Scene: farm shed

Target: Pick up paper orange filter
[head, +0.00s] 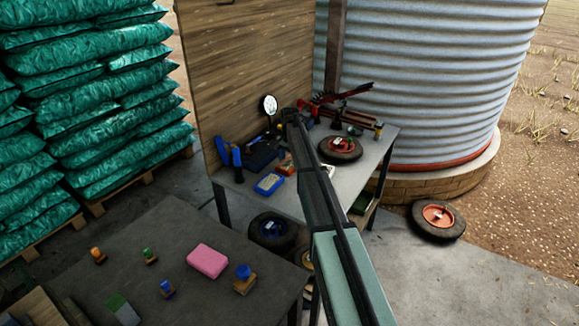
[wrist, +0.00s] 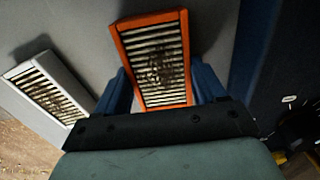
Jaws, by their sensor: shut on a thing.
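The orange filter (wrist: 154,60) shows in the wrist view, an orange frame around pale pleats with a dark dirty patch in the middle. My gripper (wrist: 165,85) has its two blue fingers on either side of the filter's near part and is shut on it. Whether the filter touches the grey surface below cannot be told. In the head view my arm reaches over the far workbench (head: 375,150), and the gripper and most of the filter are hidden behind it or too small to make out.
A white-framed filter (wrist: 45,88) lies left of the orange one in the wrist view. In the head view, a wheel (head: 340,149) and a blue box (head: 269,184) lie on the far bench. A wooden panel (head: 245,60) stands behind it. A nearer table (head: 180,240) holds a pink block (head: 207,261).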

